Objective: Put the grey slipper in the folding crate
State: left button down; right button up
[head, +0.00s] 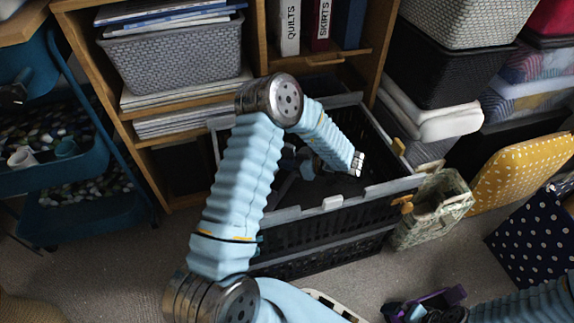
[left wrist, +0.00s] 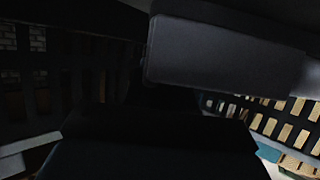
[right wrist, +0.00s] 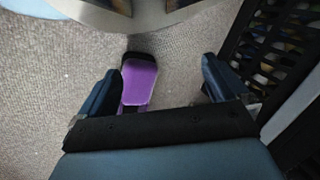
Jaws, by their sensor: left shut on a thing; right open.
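The folding crate (head: 320,237) is black with a grey rim and stands open-topped on the carpet before the shelf. My left arm reaches over its near rim, and my left gripper (head: 300,168) is down inside the crate's opening. In the dark left wrist view a smooth grey form, seemingly the grey slipper (left wrist: 215,52), is in the jaws, which are shut on it. Crate walls with slots surround it there. The slipper cannot be made out clearly in the head view. My right gripper (right wrist: 158,80) is open, low over the carpet outside the crate.
A purple and black thing (right wrist: 138,84) lies on the carpet between and beyond my right fingers. A patterned bag (head: 432,208) stands against the crate's right side, near a yellow dotted panel (head: 520,170). A blue trolley (head: 75,190) is at left. Carpet in front is partly free.

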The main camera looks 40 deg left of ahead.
pick_arm(q)
jog(key=shift+f, duration=0.75)
jog(key=shift+f, duration=0.1)
jog(key=c, duration=1)
grip_release()
jog(key=shift+o, duration=0.2)
jog(key=p+v, duration=0.1)
jog(key=v, duration=0.6)
jog(key=shift+d, duration=0.25)
